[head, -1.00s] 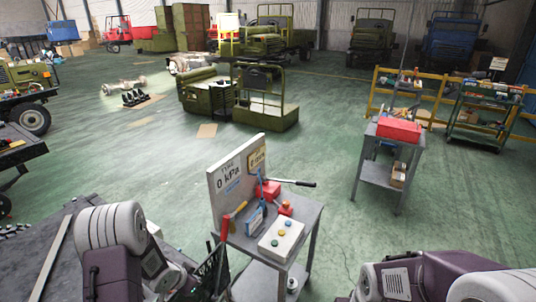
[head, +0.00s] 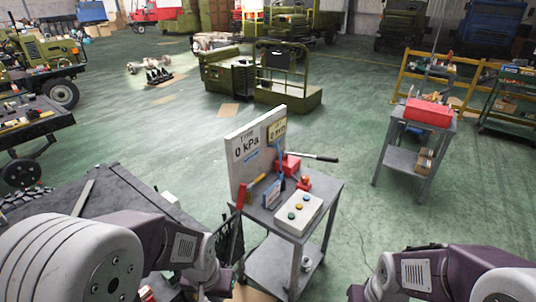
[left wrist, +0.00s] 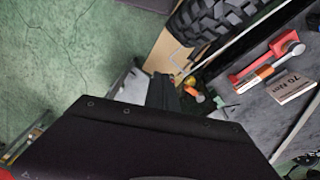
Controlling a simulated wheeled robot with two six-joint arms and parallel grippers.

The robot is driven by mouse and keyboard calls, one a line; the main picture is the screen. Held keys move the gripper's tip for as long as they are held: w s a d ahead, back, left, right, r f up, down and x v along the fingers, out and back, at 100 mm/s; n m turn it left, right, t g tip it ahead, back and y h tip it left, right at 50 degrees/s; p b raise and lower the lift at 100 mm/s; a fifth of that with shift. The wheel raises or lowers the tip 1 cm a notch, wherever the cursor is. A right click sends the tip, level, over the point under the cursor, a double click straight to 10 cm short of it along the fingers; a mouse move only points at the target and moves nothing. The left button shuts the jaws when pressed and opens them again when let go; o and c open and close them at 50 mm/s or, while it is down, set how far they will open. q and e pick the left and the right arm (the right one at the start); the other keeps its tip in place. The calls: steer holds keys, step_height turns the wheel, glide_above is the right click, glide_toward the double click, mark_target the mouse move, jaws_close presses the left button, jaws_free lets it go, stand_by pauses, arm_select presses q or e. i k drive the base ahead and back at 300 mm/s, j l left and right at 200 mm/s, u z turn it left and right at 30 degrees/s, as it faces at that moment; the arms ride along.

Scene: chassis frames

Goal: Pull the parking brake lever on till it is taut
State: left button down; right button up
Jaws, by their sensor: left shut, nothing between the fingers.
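In the head view, a small grey table (head: 325,205) carries a lever with a black grip (head: 315,157) on a red block (head: 289,165). A red handle (head: 241,196) stands at the table's left edge, by the gauge panel. I cannot tell which, if either, is the parking brake lever. My left arm reaches in low at the left. My left gripper is shut and empty in the left wrist view (left wrist: 163,92), over the gap between the floor and a dark bench top. My right forearm shows at lower right; its fingers are outside the frame.
A dark bench (head: 125,205) is at left. In the wrist view, a red tool (left wrist: 262,60) and a tyre (left wrist: 215,20) lie near.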

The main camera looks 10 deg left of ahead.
mark_target(243, 186)
steer(key=i+l+u, duration=0.7)
steer(key=l, duration=0.2)
steer(key=i+l+u, duration=0.25)
steer(key=i, duration=0.15)
